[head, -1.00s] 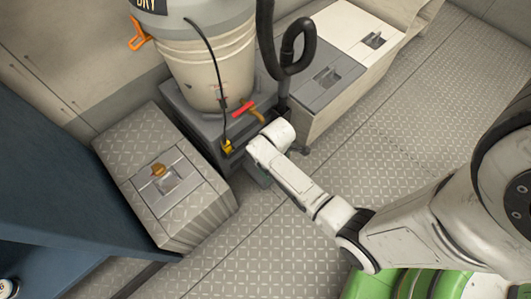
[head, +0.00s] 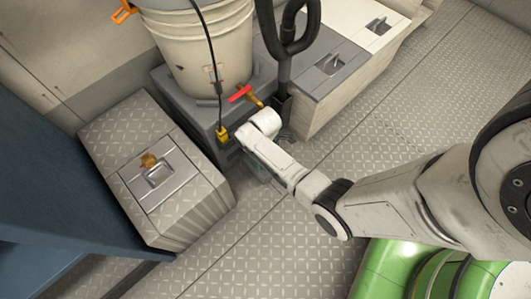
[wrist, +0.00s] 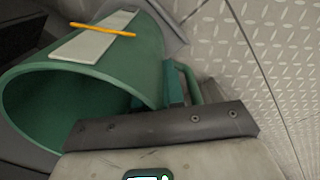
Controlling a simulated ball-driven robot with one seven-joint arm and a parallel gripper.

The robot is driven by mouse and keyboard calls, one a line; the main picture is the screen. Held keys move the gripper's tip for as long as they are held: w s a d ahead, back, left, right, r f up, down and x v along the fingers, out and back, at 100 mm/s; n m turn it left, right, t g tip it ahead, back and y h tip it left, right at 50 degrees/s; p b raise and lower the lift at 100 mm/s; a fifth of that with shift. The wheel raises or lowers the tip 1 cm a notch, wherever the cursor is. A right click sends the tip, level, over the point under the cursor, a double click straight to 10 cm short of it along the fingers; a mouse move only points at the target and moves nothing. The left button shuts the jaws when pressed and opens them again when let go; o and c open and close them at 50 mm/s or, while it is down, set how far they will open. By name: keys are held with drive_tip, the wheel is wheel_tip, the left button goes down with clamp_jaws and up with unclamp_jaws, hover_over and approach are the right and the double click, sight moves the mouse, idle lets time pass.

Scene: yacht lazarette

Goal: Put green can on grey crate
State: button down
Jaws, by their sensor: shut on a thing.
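In the wrist view the green can (wrist: 130,70) lies tilted in front of my gripper (wrist: 178,88). Its open mouth faces lower left, and it has a pale label with an orange stripe and a handle on its right. My gripper is shut on the can; the exact contact is partly hidden. In the head view my arm end hides most of the can; a dark greenish bit (head: 258,173) shows below it, before the bucket's base. Which thing is the grey crate is unclear: a dark grey box (head: 190,100) stands under the bucket, and a grey-topped box (head: 322,88) stands right of it.
A tread-plate locker (head: 157,165) stands left, beside a blue panel (head: 50,160). The tread-plate floor (head: 270,255) is clear in front.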

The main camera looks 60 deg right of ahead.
drive_tip(key=c, duration=1.7)
unclamp_jaws()
drive_tip(key=o, duration=0.5)
drive_tip(key=shift+c, duration=0.2)
wheel_tip(320, 180, up, 12)
drive_tip(key=p, duration=0.6)
drive_tip(key=shift+p, duration=0.35)
drive_tip(key=s+a+r+m+t, duration=0.1)
drive_tip(key=s+a+r+m, duration=0.7)
drive_tip(key=s+a+r, duration=0.3)
wheel_tip(320, 180, up, 4)
drive_tip(key=s, duration=0.2)
drive_tip(key=shift+s+a+m, duration=0.2)
drive_tip(key=shift+s+m, duration=0.1)
drive_tip(key=shift+s, duration=0.1)
